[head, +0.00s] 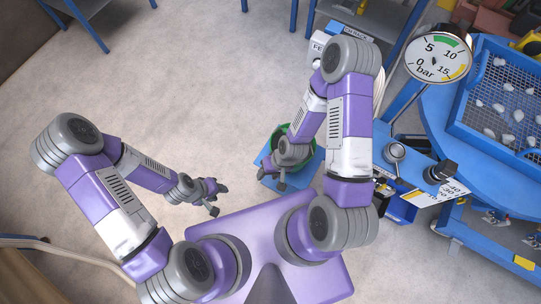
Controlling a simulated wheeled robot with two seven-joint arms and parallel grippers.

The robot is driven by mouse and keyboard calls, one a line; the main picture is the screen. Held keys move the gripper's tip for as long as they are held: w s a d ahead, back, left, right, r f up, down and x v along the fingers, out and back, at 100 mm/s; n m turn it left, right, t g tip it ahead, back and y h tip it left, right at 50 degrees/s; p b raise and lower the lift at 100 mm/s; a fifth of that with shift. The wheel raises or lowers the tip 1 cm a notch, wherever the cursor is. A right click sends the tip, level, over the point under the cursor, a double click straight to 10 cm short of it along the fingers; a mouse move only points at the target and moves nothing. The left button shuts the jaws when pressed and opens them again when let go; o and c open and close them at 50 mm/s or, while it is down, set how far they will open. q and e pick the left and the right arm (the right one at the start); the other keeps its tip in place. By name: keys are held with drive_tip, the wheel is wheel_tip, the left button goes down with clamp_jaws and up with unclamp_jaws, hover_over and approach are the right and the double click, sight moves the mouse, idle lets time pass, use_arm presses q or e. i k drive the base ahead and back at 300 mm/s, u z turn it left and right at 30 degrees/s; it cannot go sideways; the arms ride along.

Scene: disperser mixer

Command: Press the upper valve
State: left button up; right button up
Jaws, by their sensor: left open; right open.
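Two valve-like knobs sit on the blue machine right of my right arm. One is a round grey knob (395,152), and the other is a dark knob (441,172) lower and further right. I cannot tell for sure which is the upper valve. A round pressure gauge (438,56) marked "bar" stands above them. My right gripper (272,179) is open and empty, over the edge of the blue platform, well left of both knobs. My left gripper (217,199) is open and empty above bare floor, further left.
A green tub (276,138) stands on the blue platform (269,186), partly hidden by my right arm. A blue table with a blue mesh tray (500,105) of white lumps fills the right side. Blue-legged furniture stands at the back.

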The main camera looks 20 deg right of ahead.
sight(501, 224)
drive_tip(key=u, duration=1.1)
drive_tip(key=k, duration=2.15)
drive_tip(key=z, duration=2.7)
drive_tip(key=i, duration=0.55)
drive_tip(key=z, duration=0.05)
